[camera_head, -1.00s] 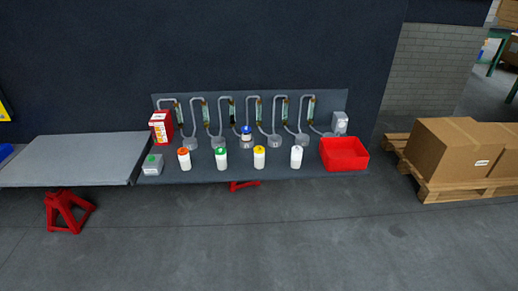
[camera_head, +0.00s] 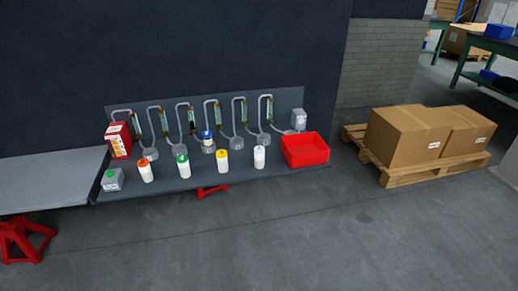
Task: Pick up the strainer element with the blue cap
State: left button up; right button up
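The strainer element with the blue cap (camera_head: 207,141) stands upright at the back of the dark shelf (camera_head: 210,179), seated at one of the grey round bases below the bent pipes. In front of it stand white elements with an orange cap (camera_head: 145,170), a green cap (camera_head: 183,166), a yellow cap (camera_head: 222,162) and a white cap (camera_head: 259,157). Neither of my grippers shows in the head view.
A red bin (camera_head: 305,150) sits at the shelf's right end. A red box (camera_head: 118,141) and a small grey container with a green cap (camera_head: 112,180) are at its left. A pallet (camera_head: 432,171) with cardboard boxes (camera_head: 408,135) stands right.

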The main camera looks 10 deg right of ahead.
aim_at(206, 136)
jog(key=i+l+u, duration=0.1)
jog(key=l, duration=0.4)
jog(key=i+l, duration=0.2)
jog(key=l, duration=0.25)
jog(key=i+l+u, duration=0.15)
jog(key=l, duration=0.85)
jog(key=i+u, duration=0.05)
jog(key=i, duration=0.05)
